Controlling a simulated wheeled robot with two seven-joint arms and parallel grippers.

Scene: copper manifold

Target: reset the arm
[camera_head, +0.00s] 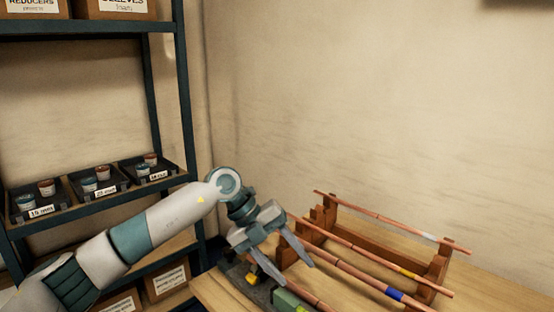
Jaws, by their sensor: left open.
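My left arm comes in from the lower left and reaches to the table. My left gripper (292,271) is open, its two fingers apart and pointing down to the right. Nothing shows between the fingers. It is over the left part of the wooden table (213,291), in front of the near end of a copper pipe rack. I cannot tell its exact height. My right gripper is not in view.
A wooden rack (374,252) carries several copper pipes, some with blue, yellow or white bands. A dark tool with a green block (288,300) lies below the gripper. A metal shelf (186,95) at left holds labelled trays (107,188) with small cups and boxes.

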